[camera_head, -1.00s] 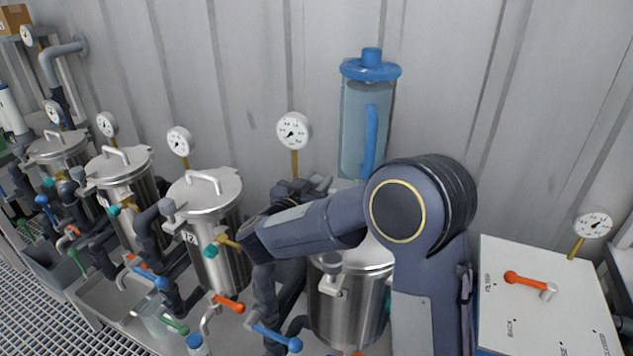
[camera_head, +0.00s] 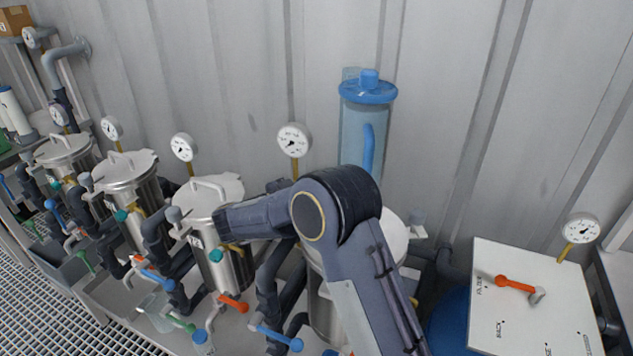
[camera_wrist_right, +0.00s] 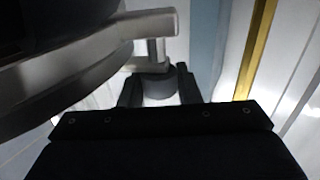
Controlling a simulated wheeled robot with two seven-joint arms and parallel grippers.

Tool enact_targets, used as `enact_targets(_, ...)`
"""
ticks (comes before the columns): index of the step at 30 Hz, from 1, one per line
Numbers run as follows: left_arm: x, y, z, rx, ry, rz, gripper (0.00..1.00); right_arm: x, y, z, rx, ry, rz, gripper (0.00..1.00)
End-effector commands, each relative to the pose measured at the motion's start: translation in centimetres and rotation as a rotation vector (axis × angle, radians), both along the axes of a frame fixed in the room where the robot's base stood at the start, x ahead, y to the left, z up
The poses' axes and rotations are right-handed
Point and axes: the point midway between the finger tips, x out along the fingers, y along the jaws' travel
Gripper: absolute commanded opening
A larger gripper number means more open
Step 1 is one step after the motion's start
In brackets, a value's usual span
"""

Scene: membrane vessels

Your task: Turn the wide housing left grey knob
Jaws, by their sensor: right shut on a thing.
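The wide housing (camera_head: 322,312) is a large steel vessel, mostly hidden behind my right arm in the head view. My right gripper (camera_wrist_right: 158,92) shows in the right wrist view with its two dark fingers on either side of a short round grey knob (camera_wrist_right: 158,78). It is shut on this knob. A pale metal fitting stands just behind the knob. In the head view my forearm and elbow cover the knob and most of the right gripper. My left gripper is not in view.
A gauge (camera_head: 294,139) on a yellow stem and a clear blue-lidded cylinder (camera_head: 364,125) stand behind my arm. Narrower steel vessels (camera_head: 212,195) line up to the left. A white panel (camera_head: 540,310) with an orange lever (camera_head: 514,284) is at the right.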

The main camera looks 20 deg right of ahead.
Motion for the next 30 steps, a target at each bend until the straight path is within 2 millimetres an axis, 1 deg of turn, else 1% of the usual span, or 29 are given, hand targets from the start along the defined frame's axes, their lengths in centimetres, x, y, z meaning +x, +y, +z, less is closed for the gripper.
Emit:
enact_targets(1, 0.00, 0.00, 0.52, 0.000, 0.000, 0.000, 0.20, 0.06, 0.04, 0.13, 0.001, 0.002, -0.029, 0.07)
enact_targets(10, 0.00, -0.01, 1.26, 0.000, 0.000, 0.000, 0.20, 0.01, 0.05, -0.02, 0.001, 0.002, -0.142, 0.07)
enact_targets(25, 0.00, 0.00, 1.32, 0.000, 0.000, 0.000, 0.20, -0.01, 0.01, -0.09, 0.001, 0.002, -0.165, 0.08)
enact_targets(26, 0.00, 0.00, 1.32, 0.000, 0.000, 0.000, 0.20, -0.01, 0.01, -0.09, 0.001, 0.002, -0.164, 0.32)
enact_targets(30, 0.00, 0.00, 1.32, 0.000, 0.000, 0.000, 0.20, 0.00, 0.01, -0.06, 0.001, 0.001, -0.164, 0.50)
